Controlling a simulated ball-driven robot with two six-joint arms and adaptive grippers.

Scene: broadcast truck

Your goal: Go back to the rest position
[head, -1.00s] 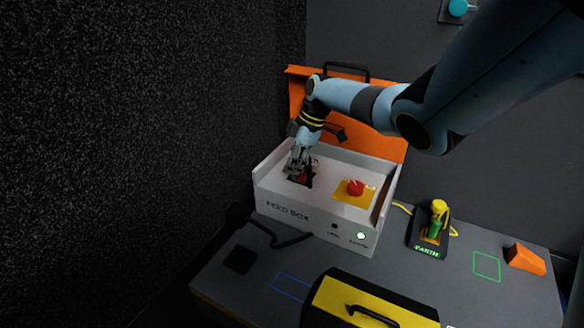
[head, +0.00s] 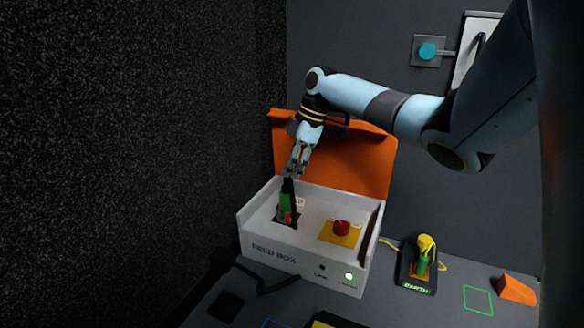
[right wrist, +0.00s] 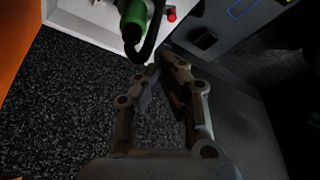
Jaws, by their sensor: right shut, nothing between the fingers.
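My right gripper (head: 294,172) is shut and empty, pointing down above the left part of the white feed box (head: 290,262). In the right wrist view its fingers (right wrist: 163,62) meet at the tips. Just below it in the head view, a green and black part with some red (head: 287,207) stands in the box's left opening. Its green body also shows in the right wrist view (right wrist: 132,18). I cannot tell whether the fingertips touch its black top. My left gripper is not in view.
The box's orange lid (head: 345,168) stands open behind. A red knob (head: 341,228) sits on a yellow plate in the box. To the right are a yellow-green earth connector (head: 422,258) and an orange wedge (head: 517,289). A dark wall fills the left.

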